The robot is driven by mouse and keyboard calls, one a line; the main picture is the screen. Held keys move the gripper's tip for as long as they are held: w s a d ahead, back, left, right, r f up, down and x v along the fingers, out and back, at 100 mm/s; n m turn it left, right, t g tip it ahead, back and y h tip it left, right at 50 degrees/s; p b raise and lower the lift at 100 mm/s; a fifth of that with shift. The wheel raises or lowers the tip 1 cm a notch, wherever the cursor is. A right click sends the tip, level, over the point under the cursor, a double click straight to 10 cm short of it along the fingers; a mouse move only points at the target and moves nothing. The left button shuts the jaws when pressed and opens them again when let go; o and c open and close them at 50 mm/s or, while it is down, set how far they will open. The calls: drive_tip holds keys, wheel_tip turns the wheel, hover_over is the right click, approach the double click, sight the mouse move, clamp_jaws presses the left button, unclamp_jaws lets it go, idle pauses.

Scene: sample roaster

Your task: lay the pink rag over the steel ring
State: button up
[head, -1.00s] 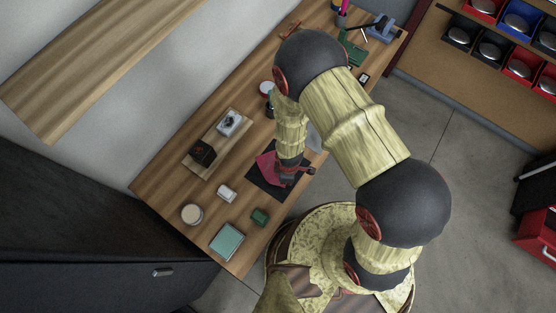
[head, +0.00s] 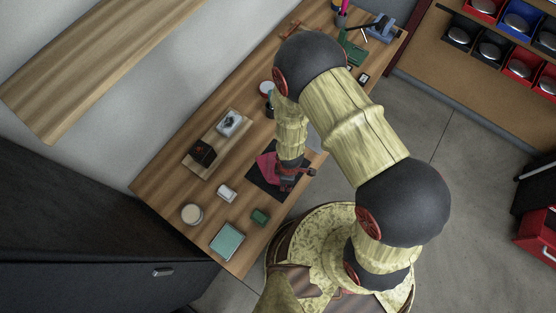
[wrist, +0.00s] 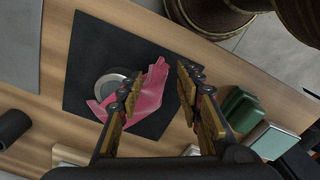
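The pink rag (wrist: 149,94) lies crumpled on a black mat (wrist: 85,60), with one corner sticking up. The steel ring (wrist: 108,84), round and grey, is beside and partly under the rag; its upper left part is bare and its lower right edge is hidden. My gripper (wrist: 154,84) is open above the mat, its two fingers well apart with the rag below and between them. The left finger hides part of the ring and rag. In the head view the rag (head: 267,167) shows left of my gripper (head: 287,178); the ring cannot be made out there.
On the wooden bench (head: 165,185) stand a wooden board (head: 196,166) with a black box (head: 203,152), a white block (head: 227,192), a round pale tin (head: 192,214), a green block (head: 260,217) and a teal-topped box (head: 227,241).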

drive_tip(key=shift+r, duration=0.1)
drive_tip(key=s+d+r+p, duration=0.2)
drive_tip(key=s+r+p, duration=0.1)
drive_tip(key=r+p, duration=0.4)
wheel_tip(320, 180, up, 3)
drive_tip(key=shift+s+f+p, duration=0.1)
drive_tip(key=shift+s+p, duration=0.2)
drive_tip(key=shift+s, duration=0.1)
idle(0.4)
